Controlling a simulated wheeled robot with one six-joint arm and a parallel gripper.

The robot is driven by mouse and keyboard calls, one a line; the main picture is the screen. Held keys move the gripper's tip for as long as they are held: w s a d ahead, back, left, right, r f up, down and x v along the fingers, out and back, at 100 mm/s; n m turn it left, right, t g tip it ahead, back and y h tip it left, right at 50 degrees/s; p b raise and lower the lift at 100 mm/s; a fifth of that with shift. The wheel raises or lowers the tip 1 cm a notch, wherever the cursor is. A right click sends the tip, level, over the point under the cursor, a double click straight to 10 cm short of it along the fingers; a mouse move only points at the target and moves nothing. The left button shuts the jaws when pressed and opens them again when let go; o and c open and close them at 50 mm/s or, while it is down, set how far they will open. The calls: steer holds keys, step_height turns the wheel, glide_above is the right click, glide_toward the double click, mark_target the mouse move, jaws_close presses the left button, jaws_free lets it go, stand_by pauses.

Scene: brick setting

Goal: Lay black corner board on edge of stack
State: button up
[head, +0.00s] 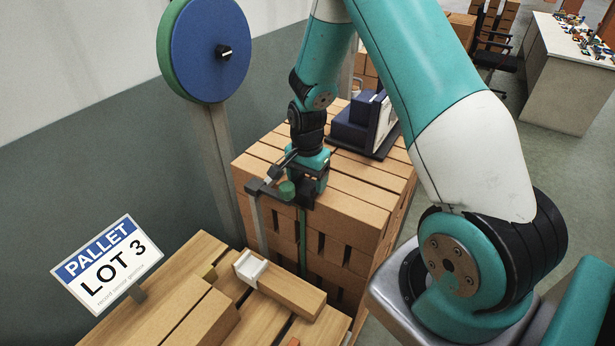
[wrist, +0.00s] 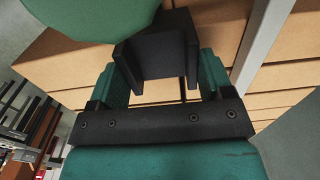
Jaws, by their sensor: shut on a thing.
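My gripper (head: 300,197) is at the near top edge of the stack of wooden boxes (head: 345,215). In the wrist view, my gripper's green fingers (wrist: 163,80) are shut on the black corner board (wrist: 155,55), an angled piece with two faces. The stack's light wooden boxes (wrist: 75,68) show behind it. In the head view the board is mostly hidden among the dark gripper parts. I cannot tell whether it touches the edge. A thin green strip (head: 302,245) runs down the stack's front below my gripper.
A dark blue device (head: 353,128) stands on the back of the stack top. A blue and green reel (head: 210,50) is on a grey post at left. A lower wooden pallet (head: 165,285) with a sign (head: 106,266) and a white-ended box (head: 280,285) lies in front.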

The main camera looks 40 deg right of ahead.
steer(key=shift+f+b, duration=0.35)
steer(key=shift+f, duration=0.1)
stand_by(0.3)
steer(key=o, duration=1)
steer(key=shift+c, duration=0.2)
